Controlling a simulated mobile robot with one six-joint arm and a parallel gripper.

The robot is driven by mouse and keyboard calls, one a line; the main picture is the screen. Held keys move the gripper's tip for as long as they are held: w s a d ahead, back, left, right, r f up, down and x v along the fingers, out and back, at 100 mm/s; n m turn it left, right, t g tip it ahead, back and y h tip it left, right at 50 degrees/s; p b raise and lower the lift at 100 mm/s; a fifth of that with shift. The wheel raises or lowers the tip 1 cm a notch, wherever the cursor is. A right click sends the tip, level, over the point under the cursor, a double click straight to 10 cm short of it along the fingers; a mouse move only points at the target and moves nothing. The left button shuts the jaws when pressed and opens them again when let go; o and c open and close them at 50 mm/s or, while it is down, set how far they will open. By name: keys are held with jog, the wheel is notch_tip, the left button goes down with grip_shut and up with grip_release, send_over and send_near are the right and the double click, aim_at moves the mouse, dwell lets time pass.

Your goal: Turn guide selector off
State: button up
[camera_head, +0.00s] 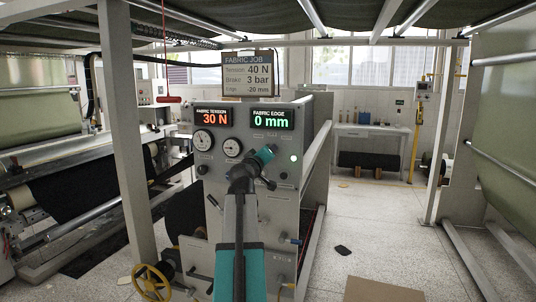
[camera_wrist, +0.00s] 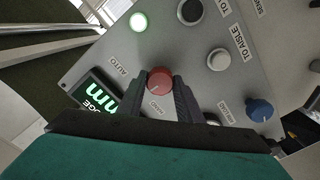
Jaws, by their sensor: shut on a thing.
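A red round knob (camera_wrist: 159,78) with a small white pointer mark sits on the grey control panel (camera_wrist: 92,62) in the wrist view. A label reading AUTO is beside it; another label just below it is too small to read surely. My gripper (camera_wrist: 159,86) has its two dark fingers closed on opposite sides of this knob. In the head view my gripper (camera_head: 268,166) reaches the right half of the panel front (camera_head: 222,172), under the green FABRIC EDGE display (camera_head: 272,120) showing 0 mm. The knob is hidden there behind my arm.
A lit green lamp (camera_wrist: 138,21), a black knob (camera_wrist: 190,11), a pale button (camera_wrist: 217,59) and a blue knob (camera_wrist: 260,110) surround it. The orange display (camera_head: 212,118) reads 30 N, above two gauges. A yellow handwheel (camera_head: 152,281) stands low left.

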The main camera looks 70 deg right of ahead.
dwell(0.4)
jog(key=o, duration=1)
jog(key=shift+o, duration=0.2)
jog(key=shift+a, duration=0.15)
jog(key=a+b, duration=0.3)
jog(key=a, duration=1)
jog(key=shift+s+a, duration=0.3)
jog(key=shift+s, duration=0.1)
